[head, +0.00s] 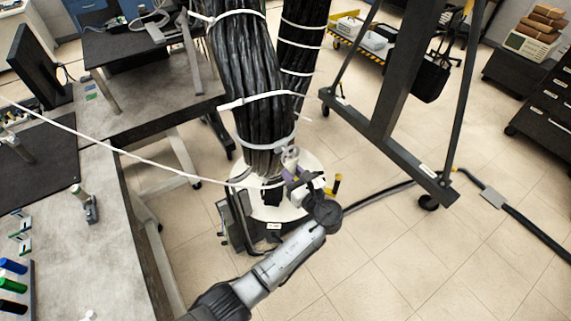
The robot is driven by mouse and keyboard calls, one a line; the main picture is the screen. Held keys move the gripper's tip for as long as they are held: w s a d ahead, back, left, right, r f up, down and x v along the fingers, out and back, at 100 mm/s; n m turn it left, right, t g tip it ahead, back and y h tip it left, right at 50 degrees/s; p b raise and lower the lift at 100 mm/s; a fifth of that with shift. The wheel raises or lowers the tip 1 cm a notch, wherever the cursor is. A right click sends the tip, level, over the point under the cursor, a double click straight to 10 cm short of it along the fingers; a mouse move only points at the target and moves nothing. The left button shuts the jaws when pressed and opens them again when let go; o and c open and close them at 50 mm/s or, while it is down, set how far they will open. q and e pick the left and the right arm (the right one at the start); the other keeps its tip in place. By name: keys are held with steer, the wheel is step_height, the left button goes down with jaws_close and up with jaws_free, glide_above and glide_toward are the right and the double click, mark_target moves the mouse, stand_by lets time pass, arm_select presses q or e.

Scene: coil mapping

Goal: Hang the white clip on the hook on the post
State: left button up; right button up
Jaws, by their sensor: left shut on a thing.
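My left gripper (291,172) is at the lower end of a thick black cable bundle (262,80), in the middle of the head view. It is shut on a small pale piece, which looks like the white clip (290,156). The gripper's own body partly hides the clip, and it is small in the picture. A thin white cord (150,160) runs from the left edge to the gripper area. I cannot make out the hook or tell which upright is its post. My right gripper is not in view.
White ties (262,97) band the bundle, which hangs over a round white-topped base (285,208). A dark wheeled frame (395,120) stands to the right. A grey workbench (75,240) fills the left side. The tiled floor at lower right is open apart from a black cable (530,230).

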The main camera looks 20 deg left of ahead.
mark_target(292, 173)
arm_select(q)
steer(key=shift+p+v, duration=0.45)
steer(key=shift+v, duration=0.75)
steer(key=shift+s+d, duration=0.1)
steer(key=shift+s+d+p, duration=0.1)
steer(key=shift+d+p, duration=0.15)
steer(key=shift+p, duration=0.1)
steer(key=shift+s+d, duration=0.15)
steer(key=shift+d, duration=0.05)
